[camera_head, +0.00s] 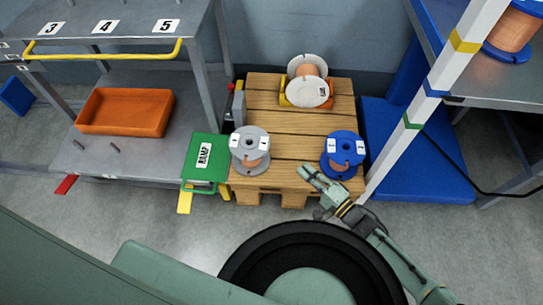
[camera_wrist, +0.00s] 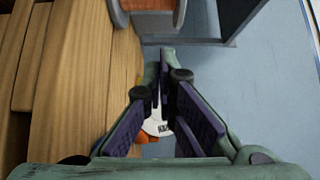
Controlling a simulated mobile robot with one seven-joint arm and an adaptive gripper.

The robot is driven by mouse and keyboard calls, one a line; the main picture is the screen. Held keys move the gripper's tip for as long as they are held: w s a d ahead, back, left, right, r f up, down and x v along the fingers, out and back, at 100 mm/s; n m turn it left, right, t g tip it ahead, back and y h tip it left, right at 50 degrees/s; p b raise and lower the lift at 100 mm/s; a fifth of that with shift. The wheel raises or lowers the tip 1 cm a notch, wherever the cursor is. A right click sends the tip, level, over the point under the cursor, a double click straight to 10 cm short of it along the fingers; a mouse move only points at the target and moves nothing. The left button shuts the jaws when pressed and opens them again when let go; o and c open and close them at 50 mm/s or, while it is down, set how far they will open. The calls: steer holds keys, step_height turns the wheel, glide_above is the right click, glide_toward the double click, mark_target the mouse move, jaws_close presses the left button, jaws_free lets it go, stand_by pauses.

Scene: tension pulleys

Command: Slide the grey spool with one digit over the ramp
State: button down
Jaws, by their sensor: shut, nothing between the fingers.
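The grey spool (camera_head: 250,148) stands on its flange on the front left of the wooden pallet (camera_head: 285,120), with pale labels on its top and orange windings below. In the wrist view my gripper's fingers (camera_wrist: 164,58) come together with nothing visible held.
A white spool (camera_head: 306,92) leans at the back of the pallet, partly seen behind the fingers in the wrist view (camera_wrist: 156,127). A grey shelf trolley (camera_head: 120,165) with an orange bin (camera_head: 125,111) stands left. A striped post (camera_head: 425,110) rises right of the pallet.

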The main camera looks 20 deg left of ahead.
mark_target(250, 152)
steer(key=b+x, duration=0.1)
steer(key=x, duration=0.8)
steer(key=shift+w+a+f, duration=0.1)
steer(key=shift+w+a, duration=0.1)
steer(key=shift+a, duration=0.15)
steer(key=shift+s+a, duration=0.15)
steer(key=shift+a, duration=0.45)
steer(key=shift+s+a, duration=0.2)
steer(key=shift+a, duration=0.4)
steer(key=shift+s+a, duration=0.2)
steer(key=shift+a, duration=0.5)
